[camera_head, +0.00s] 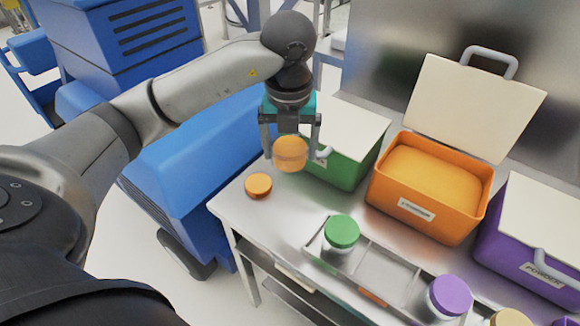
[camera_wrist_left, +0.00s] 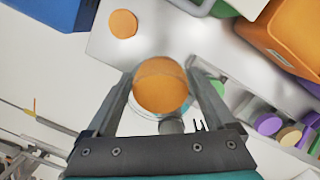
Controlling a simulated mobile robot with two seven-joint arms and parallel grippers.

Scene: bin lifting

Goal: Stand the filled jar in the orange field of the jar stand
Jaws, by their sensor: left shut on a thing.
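My left gripper (camera_head: 290,140) is shut on the jar (camera_head: 290,155), which shows orange through and at its top. The jar hangs above the left end of the table, apart from it. It also shows between the fingers in the left wrist view (camera_wrist_left: 160,88). An orange lid (camera_head: 258,184) lies flat on the table below and left of the jar. The jar stand (camera_head: 326,266) holds a green-lidded jar (camera_head: 341,232) and a purple-lidded jar (camera_head: 449,295). Between them is an empty field with an orange mark (camera_head: 373,297) on its front. My right gripper is out of view.
An open orange bin (camera_head: 419,211) full of orange powder stands behind the stand, its lid raised. A green bin (camera_head: 341,172) with its lid down stands left of it, close behind the held jar. A purple bin (camera_head: 524,268) stands right. Bare table (camera_head: 275,225) lies left of the stand.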

